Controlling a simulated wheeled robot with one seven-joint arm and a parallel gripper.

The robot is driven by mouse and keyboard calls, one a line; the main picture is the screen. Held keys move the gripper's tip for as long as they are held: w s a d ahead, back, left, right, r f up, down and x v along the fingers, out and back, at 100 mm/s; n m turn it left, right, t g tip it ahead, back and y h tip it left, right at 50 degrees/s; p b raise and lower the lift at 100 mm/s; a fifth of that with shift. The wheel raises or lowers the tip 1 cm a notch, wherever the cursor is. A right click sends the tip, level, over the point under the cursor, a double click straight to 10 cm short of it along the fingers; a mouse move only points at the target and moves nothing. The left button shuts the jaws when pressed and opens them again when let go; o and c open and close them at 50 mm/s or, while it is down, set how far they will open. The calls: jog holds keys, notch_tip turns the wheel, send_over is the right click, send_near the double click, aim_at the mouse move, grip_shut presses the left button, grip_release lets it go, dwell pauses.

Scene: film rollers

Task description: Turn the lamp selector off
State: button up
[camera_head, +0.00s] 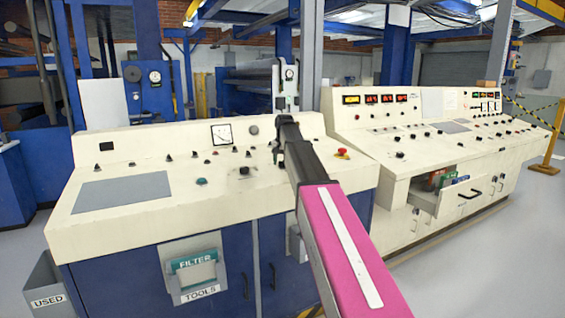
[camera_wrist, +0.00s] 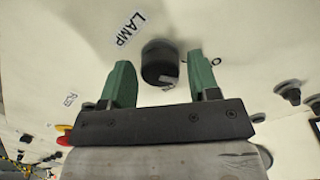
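The lamp selector (camera_wrist: 160,58) is a round black knob on the cream panel in the wrist view, beside a printed LAMP label (camera_wrist: 131,28). A light mark shows on its lower side. My gripper (camera_wrist: 160,72) is open, with one green finger on each side of the knob and a gap visible on both sides. I cannot tell how deep the fingertips reach around it. In the head view my arm reaches over the cream console (camera_head: 120,222), and I cannot make out the lamp selector there.
A red button (camera_head: 342,152) stands on the console right of my arm. Several other knobs and a dial gauge (camera_head: 222,134) are on the panel. A second console (camera_head: 400,135) with red displays stands at right, with an open drawer (camera_head: 447,196).

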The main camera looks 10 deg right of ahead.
jog(key=shift+o, duration=0.3)
jog(key=shift+r, duration=0.1)
notch_tip(320, 180, up, 11)
jog(key=s, duration=0.1)
jog(key=shift+d+f, duration=0.2)
dwell(0.3)
